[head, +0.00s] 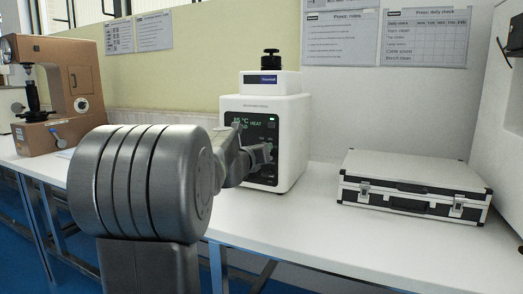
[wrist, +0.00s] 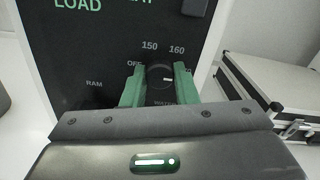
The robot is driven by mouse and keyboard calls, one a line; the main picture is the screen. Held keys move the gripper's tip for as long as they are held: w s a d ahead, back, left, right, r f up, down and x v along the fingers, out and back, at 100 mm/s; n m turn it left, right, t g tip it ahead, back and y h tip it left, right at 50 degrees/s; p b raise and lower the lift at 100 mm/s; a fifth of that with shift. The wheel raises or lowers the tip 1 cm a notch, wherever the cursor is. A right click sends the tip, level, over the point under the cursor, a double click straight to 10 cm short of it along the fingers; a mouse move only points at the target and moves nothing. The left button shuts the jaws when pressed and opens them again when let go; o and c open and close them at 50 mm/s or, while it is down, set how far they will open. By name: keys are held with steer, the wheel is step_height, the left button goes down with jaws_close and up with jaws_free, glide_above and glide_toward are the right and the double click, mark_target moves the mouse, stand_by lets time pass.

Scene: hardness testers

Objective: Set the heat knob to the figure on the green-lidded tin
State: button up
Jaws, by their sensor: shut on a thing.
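The heat knob (wrist: 159,77) is a small dark round knob on the black front panel of the white press (head: 293,140). In the wrist view, printed marks OFF, 150 and 160 stand around it. My gripper (wrist: 158,72) has its two green fingers on either side of the knob, shut on it. In the head view my gripper (head: 262,155) is at the panel and the arm covers part of it. The knob's pointer direction is not clear. No green-lidded tin shows in either view.
A black and silver case (head: 412,188) lies on the white table (head: 320,225) right of the press. A brown tester (head: 62,90) stands at the left. Wall sheets (head: 340,38) hang behind. The table between press and case is clear.

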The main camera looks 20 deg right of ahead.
steer(key=o, duration=1)
steer(key=shift+a, duration=0.1)
steer(key=p+v, duration=0.1)
steer(key=v, duration=1.2)
steer(key=shift+s+a+f, duration=0.1)
steer(key=shift+s+a, duration=0.05)
steer(key=shift+s, duration=0.15)
steer(key=shift+w, duration=0.1)
steer(key=b+x, duration=0.1)
steer(key=x, duration=1.2)
steer(key=shift+w+d, duration=0.2)
steer(key=shift+d, duration=0.05)
